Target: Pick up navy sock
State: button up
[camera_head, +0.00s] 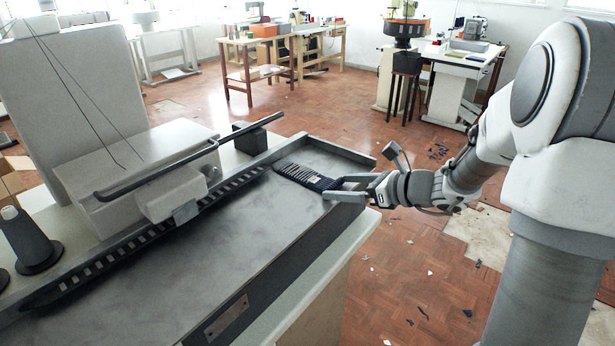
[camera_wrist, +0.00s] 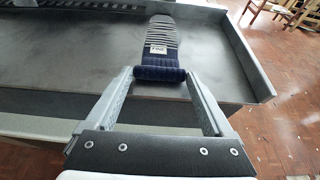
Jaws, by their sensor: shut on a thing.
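The navy sock (camera_head: 305,177) lies at the far right end of the grey metal tray of the machine (camera_head: 215,240). Its part away from me is striped grey, and its dark cuff faces my gripper (camera_head: 338,188). In the wrist view the navy sock (camera_wrist: 160,45) stretches away from me, with a small white label near the rolled cuff. My gripper (camera_wrist: 160,74) has one finger at each side of the cuff and is shut on it. The cuff is at the fingertips; the sock seems to rest on the tray.
The tray has a raised rim (camera_wrist: 245,50) on the right. A long dark bar (camera_head: 170,165) and a toothed rail run along the machine's back side. A black cone stand (camera_head: 30,242) is at the left. The tray's middle is bare. Scraps litter the brick-red floor.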

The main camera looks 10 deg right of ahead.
jog(key=shift+c, duration=0.7)
jog(key=shift+r, duration=0.45)
jog(key=s+d+r+p, duration=0.5)
jog(key=s+d+r, duration=0.2)
jog(key=s+r, duration=0.2)
jog(key=shift+s+r, duration=0.15)
jog(key=shift+r, duration=0.4)
